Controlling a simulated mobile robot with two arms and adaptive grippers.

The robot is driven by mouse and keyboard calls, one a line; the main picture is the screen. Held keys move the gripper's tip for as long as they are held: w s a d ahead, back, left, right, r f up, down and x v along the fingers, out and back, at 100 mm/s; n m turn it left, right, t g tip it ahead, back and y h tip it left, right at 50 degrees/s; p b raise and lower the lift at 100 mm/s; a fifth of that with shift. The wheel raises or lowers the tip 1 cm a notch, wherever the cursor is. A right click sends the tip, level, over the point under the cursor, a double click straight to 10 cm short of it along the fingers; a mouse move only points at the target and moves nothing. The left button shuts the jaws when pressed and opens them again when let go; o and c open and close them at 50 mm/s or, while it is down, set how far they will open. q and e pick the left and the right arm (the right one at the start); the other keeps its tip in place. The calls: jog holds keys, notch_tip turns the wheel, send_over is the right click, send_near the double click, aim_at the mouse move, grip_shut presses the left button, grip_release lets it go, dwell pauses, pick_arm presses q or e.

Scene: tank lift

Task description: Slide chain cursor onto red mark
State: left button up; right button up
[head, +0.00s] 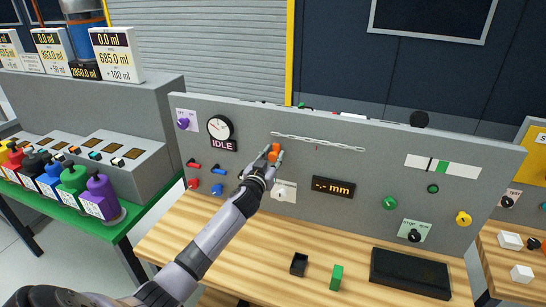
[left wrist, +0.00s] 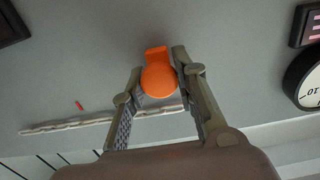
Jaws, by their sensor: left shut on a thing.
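The orange chain cursor (head: 275,149) is on the upright grey panel, near the left end of the pale chain (head: 330,143). A small red mark (head: 317,148) is just under the chain, to the right of the cursor. My left gripper (head: 272,154) is at the panel, shut on the cursor. In the left wrist view the cursor (left wrist: 158,80) sits between the two fingers. There the chain (left wrist: 70,125) runs off to the left and the red mark (left wrist: 79,105) lies well left of the cursor. My right gripper is not in view.
The grey panel (head: 380,190) carries a gauge (head: 220,127), a "-- mm" display (head: 333,188) and several knobs and switches around the chain. A black box (head: 299,265), a green block (head: 337,277) and a black tray (head: 410,273) are on the wooden table below.

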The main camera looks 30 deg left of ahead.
aim_at(315, 157)
pick_arm(q)
grip_shut()
jog(key=shift+d, duration=0.1)
jog(key=w+d+b, duration=0.1)
jog(key=d, duration=0.3)
jog(key=w+d+b, duration=0.1)
jog(key=d, duration=0.3)
jog(key=w+d+b, duration=0.1)
jog(key=d+b, duration=0.1)
jog(key=d, duration=0.2)
jog(key=shift+d+f, duration=0.1)
jog(key=o, duration=0.8)
grip_release()
jog(key=shift+s, duration=0.1)
